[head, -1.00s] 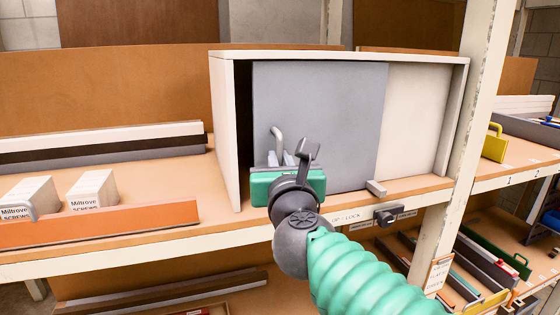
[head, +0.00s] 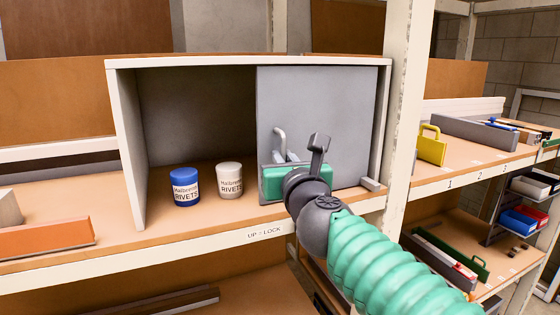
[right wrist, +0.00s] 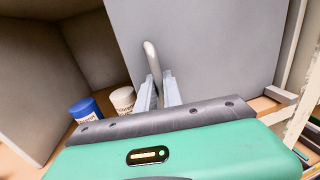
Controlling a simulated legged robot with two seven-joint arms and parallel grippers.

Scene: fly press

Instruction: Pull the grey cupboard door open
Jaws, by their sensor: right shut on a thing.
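The grey cupboard door (head: 330,105) is a flat sliding panel standing at the right side of the white-framed cupboard (head: 125,130). The left part of the cupboard is open and shows its dark inside. A bent metal handle (head: 280,140) sticks out near the door's left edge. My right gripper (head: 284,158) is shut on the handle, in front of the door. In the right wrist view the two fingers (right wrist: 159,92) close around the lower part of the handle (right wrist: 152,58). My left gripper is not in view.
A blue jar (head: 185,188) and a white jar (head: 229,180), both labelled rivets, stand inside the open part. A small grey block (head: 371,184) sits at the door's lower right. A white post (head: 405,120) rises just right of the cupboard.

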